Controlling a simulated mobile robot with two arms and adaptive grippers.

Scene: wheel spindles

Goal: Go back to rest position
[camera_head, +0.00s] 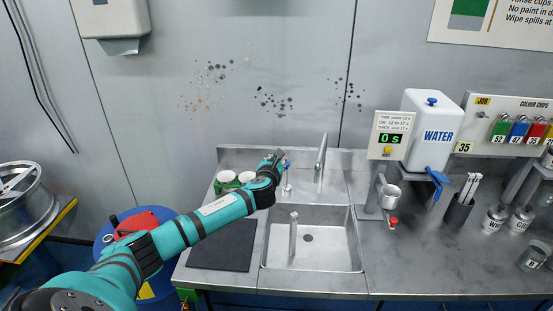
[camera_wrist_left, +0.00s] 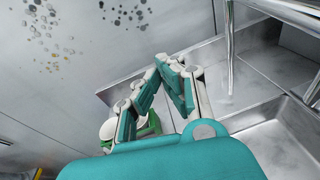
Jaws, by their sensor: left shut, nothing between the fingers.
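My left arm reaches in from the lower left in the head view. Its gripper (camera_head: 277,156) is above the back left corner of the sink, close to the steel splashback. In the left wrist view the two fingers of the gripper (camera_wrist_left: 168,66) meet at their tips with nothing between them, so it is shut and empty. My right gripper is in neither view.
A steel sink (camera_head: 335,255) with a tall tap (camera_head: 320,160) is beside the gripper. White cups in a green holder (camera_head: 226,181) stand behind my forearm. A dark mat (camera_head: 232,250) lies left of the sink. A water tank (camera_head: 428,130) stands right. The right counter (camera_head: 410,260) has free room.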

